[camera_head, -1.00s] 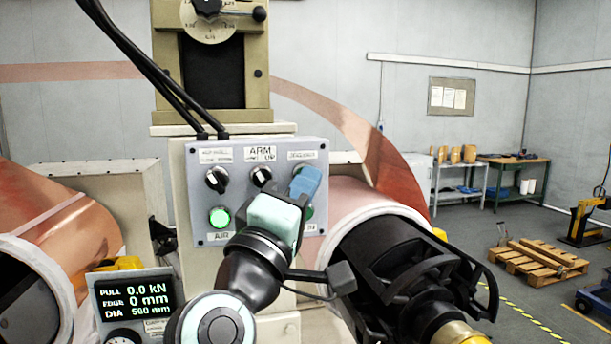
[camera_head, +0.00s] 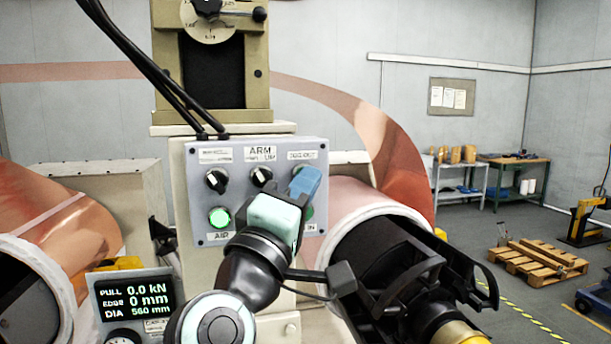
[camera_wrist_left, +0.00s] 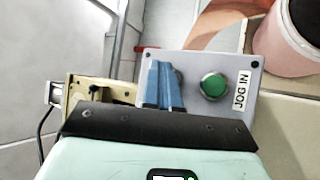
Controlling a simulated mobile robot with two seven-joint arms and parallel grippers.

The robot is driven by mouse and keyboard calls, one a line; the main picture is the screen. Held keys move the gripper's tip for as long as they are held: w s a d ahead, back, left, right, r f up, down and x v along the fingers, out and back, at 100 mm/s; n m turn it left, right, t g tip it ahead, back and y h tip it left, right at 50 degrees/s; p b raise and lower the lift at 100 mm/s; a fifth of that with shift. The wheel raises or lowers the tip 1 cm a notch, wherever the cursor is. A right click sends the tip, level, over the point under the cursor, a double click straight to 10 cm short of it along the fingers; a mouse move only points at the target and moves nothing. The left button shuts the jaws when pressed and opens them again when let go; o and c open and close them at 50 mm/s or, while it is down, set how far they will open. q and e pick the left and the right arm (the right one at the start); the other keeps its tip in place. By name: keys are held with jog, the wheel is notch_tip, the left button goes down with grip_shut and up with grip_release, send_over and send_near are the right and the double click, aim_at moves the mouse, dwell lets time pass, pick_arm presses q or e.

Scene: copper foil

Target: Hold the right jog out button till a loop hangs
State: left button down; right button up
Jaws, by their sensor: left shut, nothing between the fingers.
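The grey control panel (camera_head: 250,225) faces me in the head view, with a "JOG OUT" label (camera_head: 302,155) at its upper right. My left gripper (camera_head: 307,182) is shut and empty, its blue fingertips over the panel just below that label. They hide the jog out button, so I cannot tell whether it is pressed. In the left wrist view the blue fingers (camera_wrist_left: 164,84) reach the panel (camera_wrist_left: 235,68) beside a green button (camera_wrist_left: 214,87) marked "JOG IN". The copper foil (camera_head: 345,110) arcs down to the right roll (camera_head: 350,195). My right gripper is not in view.
A lit green button (camera_head: 219,218) and two black knobs share the panel. A display (camera_head: 135,296) reads pull 0.0 kN and edge 0 mm. The black mandrel (camera_head: 415,265) is close to the right of my left arm. A pallet (camera_head: 537,258) lies on the floor farther right.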

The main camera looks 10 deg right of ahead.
pick_arm(q)
jog(key=shift+s, duration=0.8)
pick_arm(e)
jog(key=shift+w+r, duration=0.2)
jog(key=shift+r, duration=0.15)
pick_arm(q)
jog(key=s+p, duration=0.2)
jog(key=s, duration=0.3)
jog(key=shift+d, duration=0.1)
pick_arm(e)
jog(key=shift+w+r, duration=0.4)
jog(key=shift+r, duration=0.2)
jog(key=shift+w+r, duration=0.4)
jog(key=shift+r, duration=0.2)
